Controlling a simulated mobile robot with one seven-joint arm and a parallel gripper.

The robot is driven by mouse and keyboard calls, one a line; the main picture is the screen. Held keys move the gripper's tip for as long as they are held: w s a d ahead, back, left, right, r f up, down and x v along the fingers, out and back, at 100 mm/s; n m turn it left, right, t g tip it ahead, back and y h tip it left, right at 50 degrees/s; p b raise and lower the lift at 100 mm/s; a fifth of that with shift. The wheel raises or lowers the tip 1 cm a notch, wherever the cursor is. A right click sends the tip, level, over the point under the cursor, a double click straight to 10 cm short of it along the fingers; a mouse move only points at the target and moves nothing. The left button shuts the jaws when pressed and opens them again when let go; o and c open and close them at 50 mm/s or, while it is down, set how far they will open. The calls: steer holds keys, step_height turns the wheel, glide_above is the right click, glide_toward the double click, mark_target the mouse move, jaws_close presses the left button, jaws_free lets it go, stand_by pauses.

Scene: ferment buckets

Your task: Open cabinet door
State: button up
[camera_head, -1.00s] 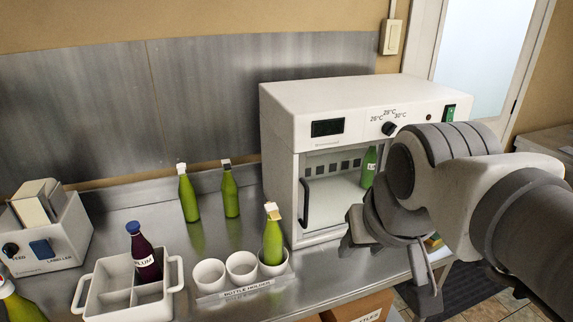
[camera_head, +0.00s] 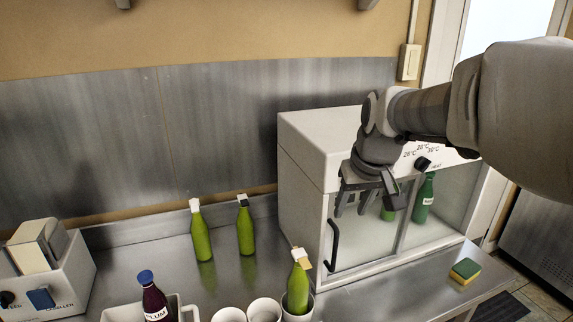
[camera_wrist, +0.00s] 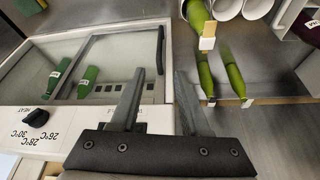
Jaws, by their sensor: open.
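The cabinet is a white box (camera_head: 310,160) with a glass front, standing on the steel counter. Its left glass door panel (camera_head: 355,243) has a black vertical bar handle (camera_head: 334,245) at its left edge and appears closed. My gripper (camera_head: 364,212) is open and empty, in front of the cabinet's upper front, above and right of the handle. In the wrist view, the handle (camera_wrist: 160,50) lies beyond the gap between my open fingertips (camera_wrist: 160,72), apart from them. Green bottles (camera_head: 424,198) show behind the glass, partly hidden by my gripper.
A green bottle (camera_head: 298,285) stands in a white bottle holder (camera_head: 265,310) left of the cabinet. Two more green bottles (camera_head: 202,235) stand behind it. A sponge (camera_head: 464,271) lies on the counter front right. A plum bottle (camera_head: 153,298) and a labeller (camera_head: 45,262) are left.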

mark_target(337, 243)
steer(key=x, duration=1.7)
steer(key=shift+f, duration=0.25)
jaws_close()
stand_by(0.7)
